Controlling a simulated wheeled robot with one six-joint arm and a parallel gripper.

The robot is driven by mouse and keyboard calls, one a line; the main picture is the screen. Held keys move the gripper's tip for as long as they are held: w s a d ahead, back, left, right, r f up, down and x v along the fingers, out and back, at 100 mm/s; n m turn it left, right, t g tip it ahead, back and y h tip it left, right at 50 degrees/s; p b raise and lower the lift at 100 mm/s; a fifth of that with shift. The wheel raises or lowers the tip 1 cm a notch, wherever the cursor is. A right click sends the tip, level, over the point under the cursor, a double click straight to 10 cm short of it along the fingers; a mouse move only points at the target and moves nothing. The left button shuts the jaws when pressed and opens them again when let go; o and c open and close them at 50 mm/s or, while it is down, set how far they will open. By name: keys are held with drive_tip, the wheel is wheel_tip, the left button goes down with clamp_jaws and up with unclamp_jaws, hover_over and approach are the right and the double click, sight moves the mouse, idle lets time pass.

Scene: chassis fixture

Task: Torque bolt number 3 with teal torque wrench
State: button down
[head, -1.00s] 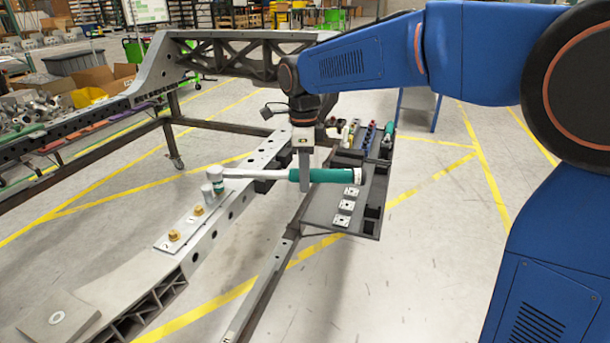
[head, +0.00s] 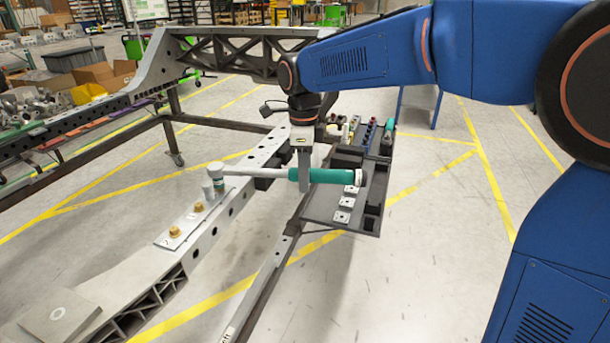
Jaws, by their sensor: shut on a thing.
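The teal torque wrench (head: 330,176) has a teal handle and a grey shaft, and lies almost level. My gripper (head: 304,184) points down and is shut on the handle near its shaft end. The wrench head (head: 216,170) is at the left, over a small plate (head: 190,224) on the grey chassis beam. A socket with a teal band hangs below the head, and its lower end reaches down to the plate. Two gold bolts (head: 174,231) (head: 198,207) stand uncovered on the plate. Whatever is under the socket is hidden. The bolt numbers are not readable.
A dark tool tray (head: 318,212) with small white squares and several coloured tools is right of the chassis beam (head: 236,192), below the handle. A larger grey frame (head: 230,52) on a wheeled stand is behind. Open floor lies at the right.

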drive_tip(key=shift+s+a+m, duration=0.15)
drive_tip(key=shift+s+m, duration=0.2)
drive_tip(key=shift+s, duration=0.35)
drive_tip(key=shift+s+a+m, duration=0.15)
drive_tip(key=shift+s+m, duration=0.2)
drive_tip(key=shift+s, duration=0.3)
drive_tip(key=shift+r, duration=1.05)
idle(0.9)
wheel_tip(320, 180, up, 5)
drive_tip(key=shift+f, duration=0.1)
idle(1.0)
drive_tip(key=shift+s, duration=0.1)
idle(0.3)
